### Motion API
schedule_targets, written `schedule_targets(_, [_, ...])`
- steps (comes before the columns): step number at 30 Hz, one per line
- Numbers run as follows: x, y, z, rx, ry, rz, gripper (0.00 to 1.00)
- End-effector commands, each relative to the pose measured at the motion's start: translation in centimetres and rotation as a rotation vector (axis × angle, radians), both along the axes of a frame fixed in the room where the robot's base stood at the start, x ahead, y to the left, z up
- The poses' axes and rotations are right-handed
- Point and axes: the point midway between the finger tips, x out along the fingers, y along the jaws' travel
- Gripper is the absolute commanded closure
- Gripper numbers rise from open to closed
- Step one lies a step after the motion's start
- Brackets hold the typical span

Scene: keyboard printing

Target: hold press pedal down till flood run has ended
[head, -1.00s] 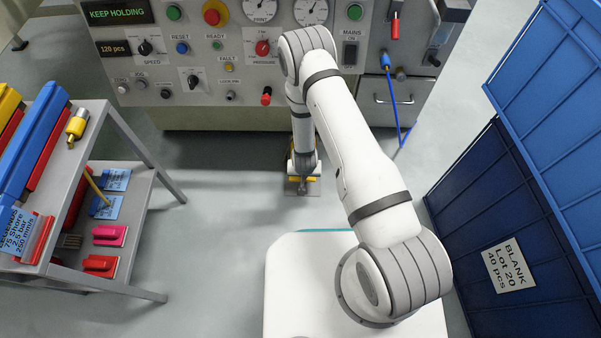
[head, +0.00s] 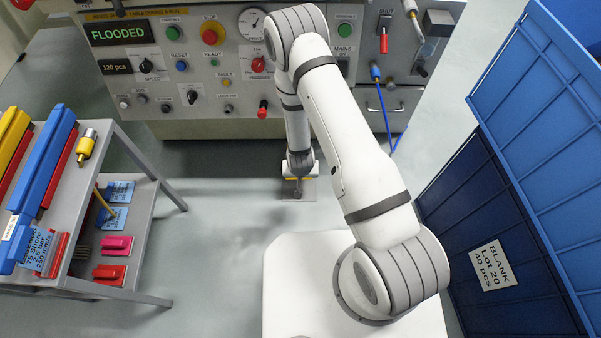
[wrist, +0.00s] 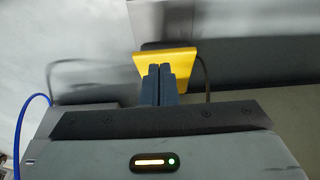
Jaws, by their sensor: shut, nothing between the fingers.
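The yellow press pedal (wrist: 178,62) is near the floor in front of the machine, below the panel; it shows between the dark fingers and the machine in the wrist view. In the head view only slivers of yellow (head: 291,178) show, since my wrist covers most of it. My gripper (wrist: 160,70) is shut and empty, its fingertips overlapping the pedal's face. Whether they press it down cannot be told for sure. The machine's green display (head: 118,33) reads FLOODED.
The machine panel (head: 200,85) with knobs and buttons stands ahead. A grey shelf cart (head: 150,165) with squeegees is at left. Blue crates (head: 470,200) are at right, one labelled BLANK Lot 20. A blue hose (head: 388,120) hangs right of my arm. Floor between cart and arm is clear.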

Motion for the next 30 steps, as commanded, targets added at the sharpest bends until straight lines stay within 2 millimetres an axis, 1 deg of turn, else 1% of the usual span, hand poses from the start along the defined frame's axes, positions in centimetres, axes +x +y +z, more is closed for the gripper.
schedule_targets(1, [-0.3, 0.0, 1.0, 0.001, -0.002, 0.001, 1.0])
schedule_targets(6, [-0.8, 0.1, 2.2, 0.001, -0.003, 0.0, 1.0])
schedule_targets(26, [-0.8, 0.0, 2.5, 0.002, -0.004, -0.003, 1.0])
schedule_targets(29, [-0.2, 0.0, 4.4, 0.007, -0.004, -0.004, 1.0])
schedule_targets(30, [0.2, 0.1, 5.8, 0.012, -0.006, -0.005, 1.0])
